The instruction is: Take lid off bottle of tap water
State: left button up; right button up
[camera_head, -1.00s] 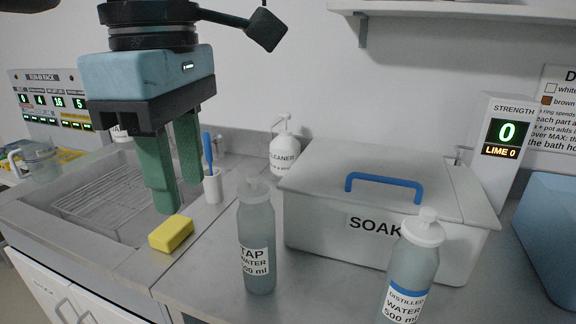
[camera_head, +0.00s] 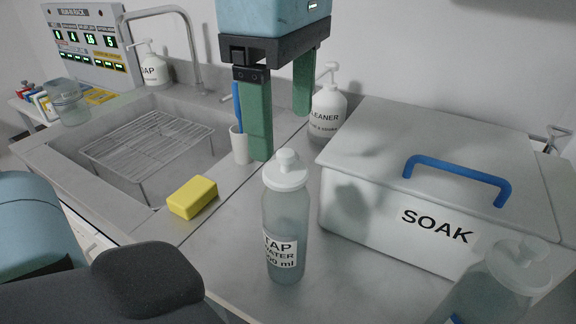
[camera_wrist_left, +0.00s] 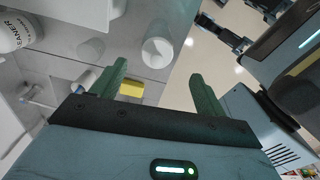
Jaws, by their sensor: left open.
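The tap water bottle (camera_head: 285,235) stands upright on the grey counter in the head view, clear grey with a label. Its white lid (camera_head: 285,170) with a round knob is on top. My left gripper (camera_head: 281,136) is open and empty, pointing down, with its green fingers behind and above the bottle's lid in the head view. In the left wrist view, a white round lid (camera_wrist_left: 158,53) shows beyond the gap between the open fingers (camera_wrist_left: 158,72), touched by neither.
The white SOAK box (camera_head: 390,215) with a blue handle stands right of the bottle. The distilled water bottle (camera_head: 490,290) is at the lower right. A yellow sponge (camera_head: 192,197), a brush holder (camera_head: 240,146), the cleaner bottle (camera_head: 327,112) and a sink with a rack (camera_head: 145,140) lie left and behind.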

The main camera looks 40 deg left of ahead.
aim_at(285, 151)
pick_arm(q)
jog(key=shift+w+a+f, duration=0.1)
jog(key=shift+f, duration=1.3)
jog(key=shift+w+a+f, duration=0.1)
jog(key=shift+f, duration=1.25)
jog(key=c, duration=1.1)
